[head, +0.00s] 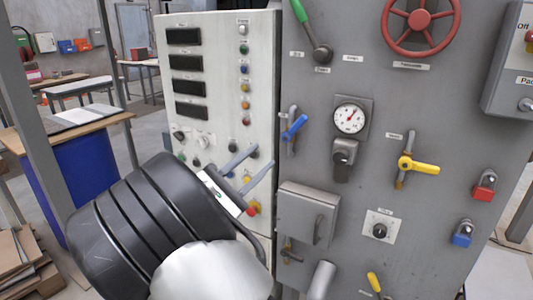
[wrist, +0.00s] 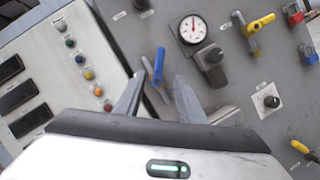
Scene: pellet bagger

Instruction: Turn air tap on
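A tap with a blue lever (head: 295,127) sits on the grey panel, left of the gauge; its lever slants up to the right. It also shows in the wrist view (wrist: 158,66), just beyond and between my fingertips. Another tap with a yellow lever (head: 418,168) is further right, its lever roughly level; it also shows in the wrist view (wrist: 258,24). I cannot read which label names the air tap. My gripper (head: 252,166) is open and empty, lower left of the blue lever and apart from it. It also shows in the wrist view (wrist: 160,88).
A pressure gauge (head: 349,118) and a dark knob (head: 343,156) sit right of the blue lever. A grey box (head: 308,212) juts out below it. A red handwheel (head: 419,20) is at the top. A pale panel with buttons (head: 222,80) stands left.

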